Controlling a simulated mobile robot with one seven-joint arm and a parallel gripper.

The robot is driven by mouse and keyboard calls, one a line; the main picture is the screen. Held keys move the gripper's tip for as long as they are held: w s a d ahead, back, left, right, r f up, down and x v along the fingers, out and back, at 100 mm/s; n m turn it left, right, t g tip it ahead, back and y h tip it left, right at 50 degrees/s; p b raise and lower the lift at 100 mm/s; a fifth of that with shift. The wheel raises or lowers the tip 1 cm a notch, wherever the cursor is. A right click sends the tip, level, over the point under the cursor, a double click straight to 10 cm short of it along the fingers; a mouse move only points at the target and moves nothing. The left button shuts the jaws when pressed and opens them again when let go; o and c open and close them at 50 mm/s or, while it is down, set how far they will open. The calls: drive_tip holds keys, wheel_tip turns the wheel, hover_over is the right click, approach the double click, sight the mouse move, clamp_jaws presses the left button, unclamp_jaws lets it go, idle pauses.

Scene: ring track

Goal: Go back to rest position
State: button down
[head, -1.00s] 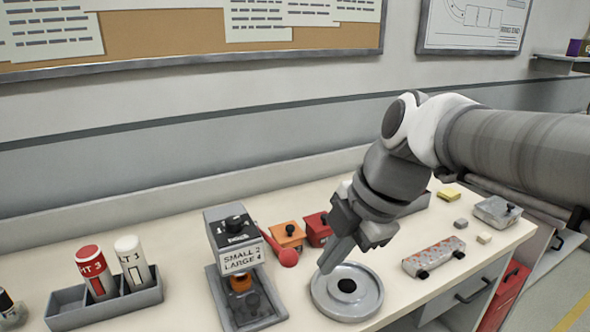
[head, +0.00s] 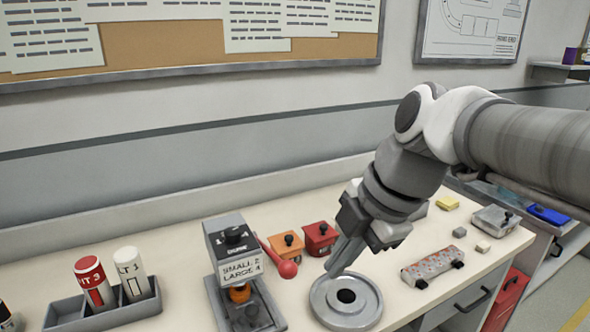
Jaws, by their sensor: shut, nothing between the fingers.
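My gripper (head: 338,268) points down at the right of the workbench (head: 190,238). It is shut, with nothing held. Its tips show just above and behind the round grey ring-shaped piece (head: 330,312) with a dark centre hole; I cannot tell whether they touch it. My arm reaches in from the right edge and hides part of the bench's back.
An orange box (head: 286,245) and a red box (head: 319,238) sit behind. A patterned block (head: 431,266) lies right. Red and white cylinders stand in a grey tray (head: 68,315) at left.

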drive_tip(key=s+d+r+m+t+h+p, duration=0.1)
drive_tip(key=m+p, duration=0.4)
drive_tip(key=m, duration=0.6)
drive_tip(key=s+d+r+m+t+h+p, duration=0.1)
drive_tip(key=s+d+r+m+p, duration=0.4)
drive_tip(key=m, duration=0.7)
drive_tip(key=shift+s+d+t+h+p, duration=0.4)
drive_tip(key=shift+d+h+p, duration=0.3)
drive_tip(key=shift+h, duration=0.2)
drive_tip(key=shift+r, duration=0.1)
